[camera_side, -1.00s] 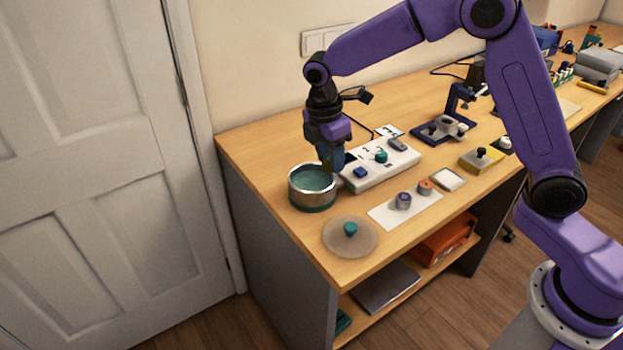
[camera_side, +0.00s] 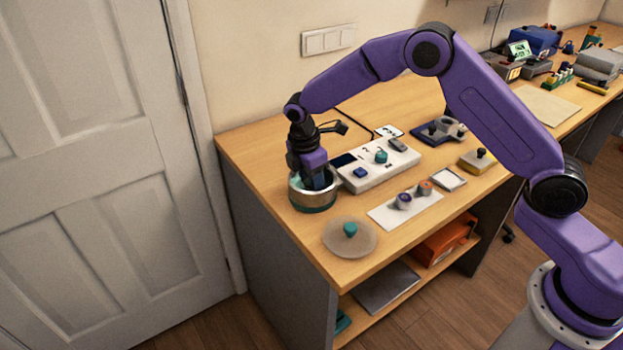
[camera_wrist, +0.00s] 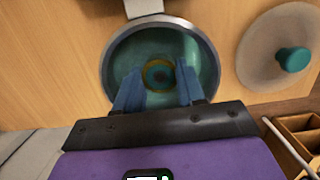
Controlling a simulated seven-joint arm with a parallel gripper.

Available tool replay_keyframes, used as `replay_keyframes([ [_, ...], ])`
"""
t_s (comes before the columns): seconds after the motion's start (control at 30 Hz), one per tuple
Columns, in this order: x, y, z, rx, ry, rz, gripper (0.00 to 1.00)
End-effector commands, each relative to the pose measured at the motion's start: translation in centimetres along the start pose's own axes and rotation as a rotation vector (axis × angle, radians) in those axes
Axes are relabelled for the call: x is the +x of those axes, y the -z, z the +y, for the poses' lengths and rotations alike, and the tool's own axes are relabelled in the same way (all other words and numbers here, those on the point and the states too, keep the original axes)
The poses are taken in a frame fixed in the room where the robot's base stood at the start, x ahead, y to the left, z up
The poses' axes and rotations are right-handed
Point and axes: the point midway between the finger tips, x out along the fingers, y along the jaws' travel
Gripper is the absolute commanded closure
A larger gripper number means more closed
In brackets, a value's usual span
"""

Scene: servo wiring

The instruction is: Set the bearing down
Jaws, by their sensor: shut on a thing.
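My gripper (camera_wrist: 158,78) is shut on the bearing (camera_wrist: 158,75), a small round ring with a gold outer edge and a teal middle in the wrist view. The blue fingers stand on either side of it. Both are over or in the mouth of a round metal pot (camera_side: 314,201) with a teal inside. In the side view my gripper (camera_side: 320,180) points down into this pot, and the bearing is hidden by the fingers and the pot wall. I cannot tell whether the bearing touches the pot floor.
A clear round lid (camera_side: 350,245) with a teal knob lies in front of the pot. A white control box (camera_side: 378,166) stands close to the pot's right. A white mat (camera_side: 405,210) holds two small round parts. The table's left edge is near the pot.

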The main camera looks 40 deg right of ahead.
Motion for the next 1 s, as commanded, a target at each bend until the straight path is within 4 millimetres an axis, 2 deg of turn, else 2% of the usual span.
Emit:
replay_keyframes([
  [0.27, 0.2, 0.1, 0.0, 0.000, -0.001, 0.000, 0.95],
  [0.3, 0.3, 0.1, 0.0, 0.000, -0.001, 0.000, 0.58],
  [0.37, 0.2, 0.1, 0.0, 0.000, -0.001, 0.000, 0.39],
  [0.4, 0.2, 0.1, 0.0, 0.000, -0.001, 0.000, 0.36],
  [0.77, -0.3, 0.0, 0.0, 0.001, -0.001, 0.000, 0.36],
  [0.87, -1.4, 0.1, 0.1, 0.001, -0.004, 0.002, 0.36],
  [1.0, -4.0, 0.1, 0.1, 0.001, -0.005, 0.002, 0.36],
])
